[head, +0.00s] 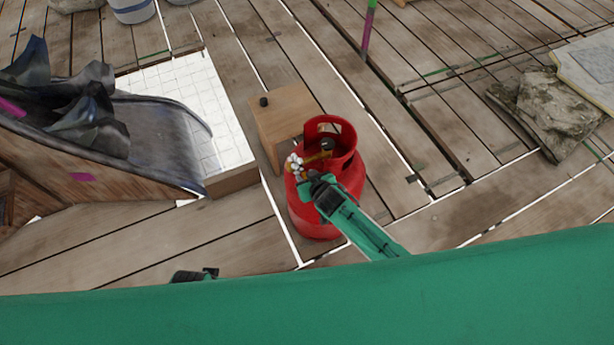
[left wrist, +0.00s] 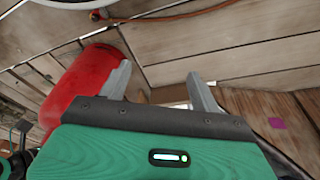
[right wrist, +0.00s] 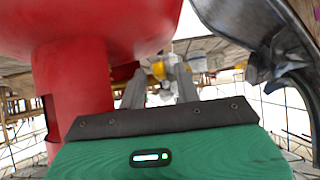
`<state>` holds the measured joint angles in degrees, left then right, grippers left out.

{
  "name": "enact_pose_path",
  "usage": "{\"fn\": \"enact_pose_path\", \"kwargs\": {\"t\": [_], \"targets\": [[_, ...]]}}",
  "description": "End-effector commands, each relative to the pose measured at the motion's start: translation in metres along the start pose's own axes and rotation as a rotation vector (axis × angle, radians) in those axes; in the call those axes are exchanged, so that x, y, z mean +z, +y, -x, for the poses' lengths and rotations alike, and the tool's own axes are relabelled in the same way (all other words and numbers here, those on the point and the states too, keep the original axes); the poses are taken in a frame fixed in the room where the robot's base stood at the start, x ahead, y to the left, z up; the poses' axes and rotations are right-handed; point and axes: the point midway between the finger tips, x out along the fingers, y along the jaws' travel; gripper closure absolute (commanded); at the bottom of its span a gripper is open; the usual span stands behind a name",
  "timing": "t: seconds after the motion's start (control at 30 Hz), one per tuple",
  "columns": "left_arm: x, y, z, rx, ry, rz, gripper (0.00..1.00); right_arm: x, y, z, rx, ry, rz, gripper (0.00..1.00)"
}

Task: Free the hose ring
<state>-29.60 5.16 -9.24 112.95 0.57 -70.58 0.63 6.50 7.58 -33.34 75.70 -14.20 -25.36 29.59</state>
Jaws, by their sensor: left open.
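A red gas cylinder (head: 345,178) with an open collar stands upright on the plank deck in the head view. A brass-coloured valve (head: 318,159) shows inside the collar, with pale and yellow fittings (head: 293,164) at its left side. I cannot make out the hose ring among them. My right gripper (head: 304,172) is at these fittings. In the right wrist view its fingers stand apart, with a yellow part (right wrist: 158,70) showing between or beyond them; contact is unclear. My left gripper (left wrist: 159,72) is open and empty, beside the red cylinder (left wrist: 82,72) in its wrist view.
A wooden box (head: 285,118) with a small dark knob stands behind the cylinder. A dark curved chute (head: 160,125) and white tiled panel (head: 190,95) are left. A rock (head: 550,108) lies right. A brown cord (left wrist: 180,13) crosses the left wrist view. Gaps split the deck.

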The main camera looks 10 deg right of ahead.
Motion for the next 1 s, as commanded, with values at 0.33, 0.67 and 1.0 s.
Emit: {"fn": "enact_pose_path", "kwargs": {"t": [0.33,0.67,1.0], "targets": [[0.002,0.000,-0.002,0.000,-0.005,0.000,0.36,0.000,0.000,0.024,0.000,0.000,-0.001,0.67],[0.015,0.000,-0.035,-0.001,-0.031,-0.003,0.36,-0.001,0.000,0.089,-0.001,0.000,-0.001,0.67],[0.025,-0.003,-0.053,-0.004,-0.034,-0.006,0.36,0.000,0.000,0.134,0.000,-0.001,0.000,0.67]]}}
